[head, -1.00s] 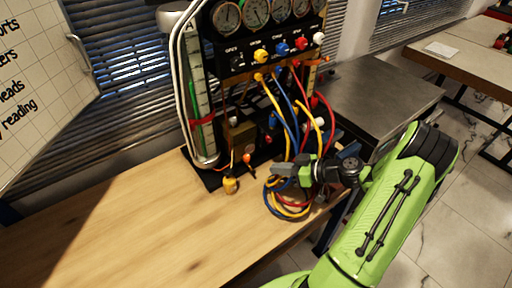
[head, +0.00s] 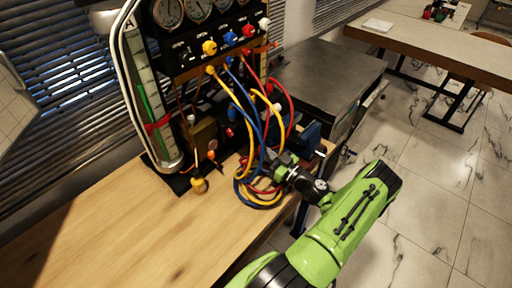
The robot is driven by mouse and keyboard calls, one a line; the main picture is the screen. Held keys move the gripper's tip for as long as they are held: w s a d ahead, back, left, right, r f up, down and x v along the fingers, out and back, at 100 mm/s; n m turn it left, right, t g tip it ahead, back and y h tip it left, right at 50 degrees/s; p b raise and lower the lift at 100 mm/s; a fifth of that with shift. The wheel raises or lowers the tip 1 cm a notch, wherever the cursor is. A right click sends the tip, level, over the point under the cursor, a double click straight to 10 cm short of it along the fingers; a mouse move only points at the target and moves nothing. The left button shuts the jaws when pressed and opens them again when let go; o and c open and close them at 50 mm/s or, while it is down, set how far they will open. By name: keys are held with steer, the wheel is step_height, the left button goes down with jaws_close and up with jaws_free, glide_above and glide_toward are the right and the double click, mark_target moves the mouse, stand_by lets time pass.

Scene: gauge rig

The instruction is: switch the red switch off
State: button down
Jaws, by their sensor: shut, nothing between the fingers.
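The gauge rig (head: 186,68) stands at the back of the wooden table, with yellow, blue and red hoses hanging in front. A red knob (head: 248,31) sits in its upper row, between a blue one and a white one. I cannot make out a red switch for certain; the lower panel is dark and partly covered by hoses. My gripper (head: 272,158) is low in front of the rig's right side, among the hanging hoses. It is shut and empty. Its fingertips are hard to make out against the hoses, and I cannot tell whether they touch anything.
Looped hoses (head: 262,201) lie at the table's right edge. A blue vise-like block (head: 309,134) stands right of my gripper. A small yellow object (head: 198,185) is at the rig's foot. The wooden table (head: 110,225) is clear at the left. A grey metal table (head: 325,75) stands behind.

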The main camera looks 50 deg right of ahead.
glide_toward(231, 132)
step_height(231, 132, up, 3)
steer(key=w, duration=0.3)
steer(key=w+f, duration=0.1)
steer(key=shift+w+f, duration=0.3)
steer(key=shift+w, duration=0.1)
steer(key=shift+w+f, duration=0.3)
steer(key=shift+w, duration=0.15)
